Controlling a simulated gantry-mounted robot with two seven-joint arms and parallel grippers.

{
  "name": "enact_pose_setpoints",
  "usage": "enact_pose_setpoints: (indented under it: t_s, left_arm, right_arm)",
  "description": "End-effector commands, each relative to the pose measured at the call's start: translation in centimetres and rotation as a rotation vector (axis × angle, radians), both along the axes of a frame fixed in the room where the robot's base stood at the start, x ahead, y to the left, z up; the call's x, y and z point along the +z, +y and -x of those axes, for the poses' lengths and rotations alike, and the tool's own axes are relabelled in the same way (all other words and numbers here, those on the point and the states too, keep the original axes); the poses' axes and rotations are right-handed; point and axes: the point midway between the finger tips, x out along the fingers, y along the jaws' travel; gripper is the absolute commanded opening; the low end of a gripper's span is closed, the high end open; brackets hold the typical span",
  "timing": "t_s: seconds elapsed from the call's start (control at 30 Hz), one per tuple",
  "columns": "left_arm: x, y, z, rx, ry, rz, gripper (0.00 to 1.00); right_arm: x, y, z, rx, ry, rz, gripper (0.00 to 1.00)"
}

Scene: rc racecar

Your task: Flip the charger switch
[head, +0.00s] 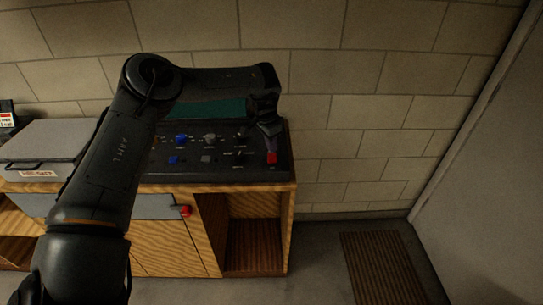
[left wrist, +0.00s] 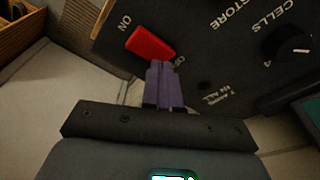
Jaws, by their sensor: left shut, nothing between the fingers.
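The charger (head: 220,172) is a black panel with knobs and buttons on top of a wooden cabinet. Its red rocker switch (head: 271,158) sits at the panel's right front corner. In the left wrist view the red switch (left wrist: 150,43) lies between an "ON" label and a second label partly hidden by my fingers. My left gripper (head: 270,132) is shut and empty, just behind the switch in the head view. Its purple fingertips (left wrist: 162,66) are at the switch's end by the hidden label. I cannot tell whether they touch it. My right gripper is not in view.
Blue buttons (head: 181,140) and a black knob (left wrist: 290,45) are on the panel. A grey box (head: 45,140) stands at the left, and a red-handled grey vise part (head: 184,211) is at the cabinet front. A brick wall is behind. The floor to the right has a brown mat (head: 383,268).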

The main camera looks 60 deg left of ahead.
Motion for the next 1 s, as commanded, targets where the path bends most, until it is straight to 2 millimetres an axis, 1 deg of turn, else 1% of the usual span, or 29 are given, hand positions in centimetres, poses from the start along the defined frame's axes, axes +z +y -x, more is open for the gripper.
enact_pose_setpoints:
  t_s: [0.03, 0.6, 0.73, 1.0]
  left_arm:
    - [0.7, 0.0, 0.0, 0.0, -0.002, 0.0, 0.0]
    - [5.1, 0.0, 0.0, 0.0, 0.0, -0.001, 0.0]
    - [5.5, 0.0, 0.0, 0.001, 0.001, -0.001, 0.0]
    - [5.5, 0.0, 0.0, 0.0, 0.0, -0.001, 0.0]
  right_arm:
    - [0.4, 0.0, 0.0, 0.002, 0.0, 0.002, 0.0]
    - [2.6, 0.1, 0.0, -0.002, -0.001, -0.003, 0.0]
    - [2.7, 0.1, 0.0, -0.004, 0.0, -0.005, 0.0]
    - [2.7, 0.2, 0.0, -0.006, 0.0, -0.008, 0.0]
